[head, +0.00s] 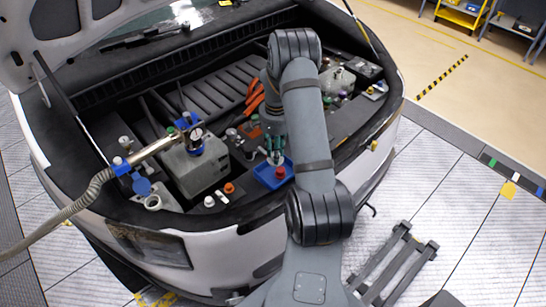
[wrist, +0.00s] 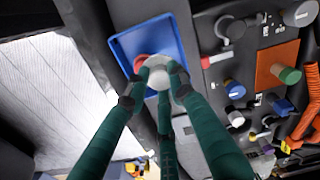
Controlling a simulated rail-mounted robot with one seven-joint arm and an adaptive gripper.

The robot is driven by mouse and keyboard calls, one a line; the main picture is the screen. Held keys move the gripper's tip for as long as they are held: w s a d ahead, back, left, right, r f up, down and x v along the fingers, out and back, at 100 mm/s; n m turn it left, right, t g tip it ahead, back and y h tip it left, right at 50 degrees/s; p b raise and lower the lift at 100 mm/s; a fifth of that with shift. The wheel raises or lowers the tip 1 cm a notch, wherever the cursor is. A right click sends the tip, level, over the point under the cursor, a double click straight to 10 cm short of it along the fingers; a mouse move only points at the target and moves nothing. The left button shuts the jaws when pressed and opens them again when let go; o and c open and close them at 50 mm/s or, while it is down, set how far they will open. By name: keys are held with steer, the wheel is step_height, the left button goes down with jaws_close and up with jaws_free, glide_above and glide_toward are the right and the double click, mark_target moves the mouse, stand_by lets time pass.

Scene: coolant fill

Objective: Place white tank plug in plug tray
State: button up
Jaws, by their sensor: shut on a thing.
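The blue plug tray (head: 262,178) lies on the engine bay's front ledge, right of the grey coolant tank (head: 198,172). A red plug (head: 280,172) sits in it. In the wrist view the tray (wrist: 135,42) is at upper centre, and the red plug (wrist: 143,62) is partly covered. My gripper (head: 275,158) is at the tray's back edge in the head view. In the wrist view its green fingers (wrist: 157,90) are shut around the white plug (wrist: 158,75), which overlaps the tray's lower part. I cannot tell whether the plug touches the tray floor.
A metal filler nozzle (head: 155,150) with a hose stands on the tank at left. White and orange caps (head: 229,188) are left of the tray. A panel of coloured knobs (wrist: 265,75) and orange cables (wrist: 305,125) are right of my fingers. The car's front edge is close by.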

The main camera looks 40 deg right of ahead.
steer(key=shift+w+a+f, duration=0.25)
steer(key=shift+w+f, duration=0.15)
steer(key=shift+w, duration=0.05)
steer(key=f, duration=0.1)
steer(key=f+p, duration=0.2)
steer(key=shift+s+a+f, duration=0.2)
steer(key=shift+s+f, duration=0.1)
steer(key=shift+f, duration=0.05)
jaws_close()
steer(key=shift+w+d+f, duration=0.2)
steer(key=shift+f, duration=0.05)
steer(key=o, duration=0.6)
jaws_free()
steer(key=shift+s, duration=0.1)
steer(key=o, duration=0.3)
steer(key=shift+d+r, duration=0.1)
steer(key=shift+w, duration=0.2)
steer(key=shift+r, duration=0.2)
step_height(320, 180, up, 12)
steer(key=b, duration=0.3)
steer(key=shift+f+b, duration=0.1)
steer(key=shift+b, duration=0.3)
